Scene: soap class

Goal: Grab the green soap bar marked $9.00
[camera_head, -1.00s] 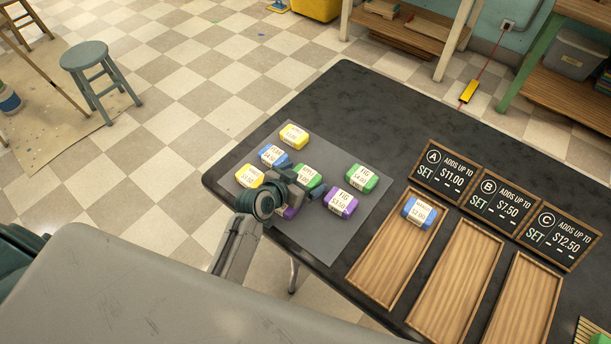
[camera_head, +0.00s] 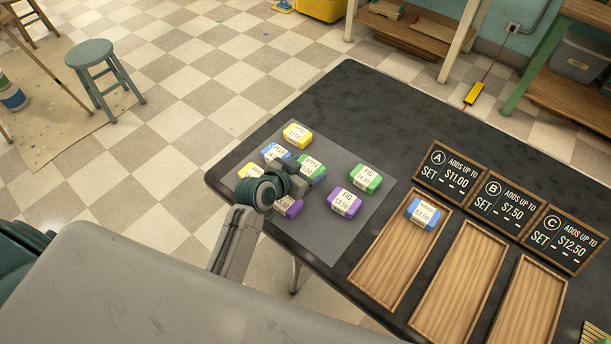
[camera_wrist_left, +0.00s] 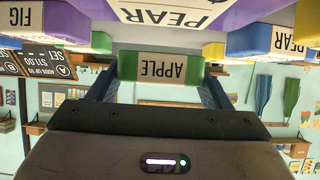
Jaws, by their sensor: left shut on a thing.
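My left gripper (camera_head: 298,181) is shut on a green soap bar (camera_head: 314,164) with a white label, among the bars on the grey mat (camera_head: 345,231). In the left wrist view, the green bar (camera_wrist_left: 160,68) sits between the two fingers (camera_wrist_left: 158,92) and its label reads APPLE. Its price is too small to read for sure. My right gripper is not in view.
Yellow (camera_head: 297,135), blue (camera_head: 275,153) and purple (camera_head: 345,202) bars lie close around. A blue bar (camera_head: 424,213) lies in the left wooden tray (camera_head: 386,266). The middle (camera_head: 459,283) and right (camera_head: 530,306) trays are empty. Signs A, B and C stand behind them.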

